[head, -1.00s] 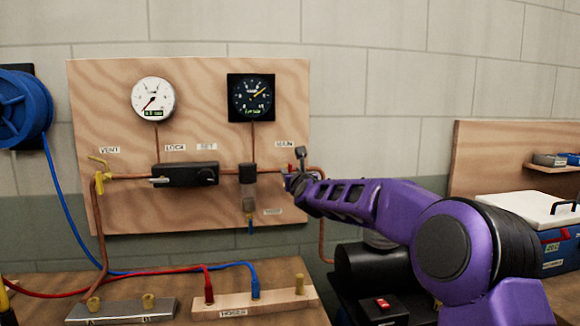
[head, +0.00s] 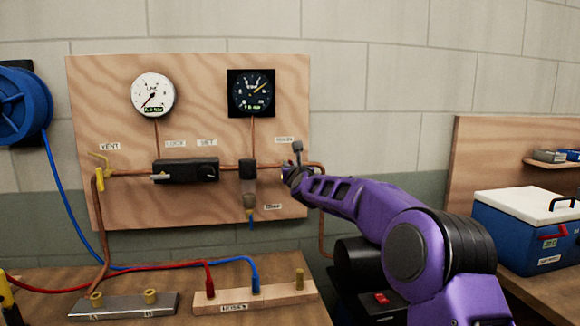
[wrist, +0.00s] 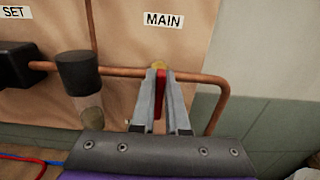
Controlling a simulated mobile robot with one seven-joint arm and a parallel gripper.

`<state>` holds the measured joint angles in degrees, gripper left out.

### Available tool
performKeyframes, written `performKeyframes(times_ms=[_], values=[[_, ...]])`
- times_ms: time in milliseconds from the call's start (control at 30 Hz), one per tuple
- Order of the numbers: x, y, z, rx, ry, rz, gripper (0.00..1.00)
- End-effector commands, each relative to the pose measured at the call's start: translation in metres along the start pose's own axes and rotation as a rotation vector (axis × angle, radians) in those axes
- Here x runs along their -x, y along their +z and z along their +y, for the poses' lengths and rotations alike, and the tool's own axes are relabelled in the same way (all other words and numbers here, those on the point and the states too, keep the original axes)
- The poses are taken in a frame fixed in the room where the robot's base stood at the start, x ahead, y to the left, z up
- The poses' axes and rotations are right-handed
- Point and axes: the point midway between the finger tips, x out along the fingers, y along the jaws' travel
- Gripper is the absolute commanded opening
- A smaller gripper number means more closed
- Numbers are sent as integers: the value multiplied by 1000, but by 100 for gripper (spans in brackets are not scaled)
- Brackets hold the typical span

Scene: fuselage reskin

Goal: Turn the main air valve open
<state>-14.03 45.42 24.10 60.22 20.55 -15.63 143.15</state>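The main air valve sits on the copper pipe under the MAIN label (wrist: 163,20) in the wrist view. Its red handle (wrist: 160,88) lies between my gripper's fingers, with a yellow fitting (wrist: 158,65) just beyond. My gripper (wrist: 161,76) looks shut on the red handle, with a finger against each side. In the head view my gripper (head: 288,174) is at the right side of the plywood panel, and its wrist hides the valve. The handle's exact angle to the pipe is hard to tell.
The dark regulator cap with a clear bowl (wrist: 80,85) is just left of my gripper. The pipe (wrist: 222,95) bends down on the right. Two gauges (head: 152,94) (head: 251,93), a yellow vent valve (head: 100,165) and a hose block (head: 255,296) are nearby.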

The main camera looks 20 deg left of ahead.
Motion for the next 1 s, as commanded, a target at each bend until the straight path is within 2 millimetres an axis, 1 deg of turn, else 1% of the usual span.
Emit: performKeyframes(times_ms=[367, 567, 767, 1000], values=[[0, 0, 0, 9, 0, 0, 0], [0, 0, 1, 72, 0, -1, 0], [0, -1, 4, 208, 0, -2, 0], [0, -2, 7, 432, 0, -1, 0]])
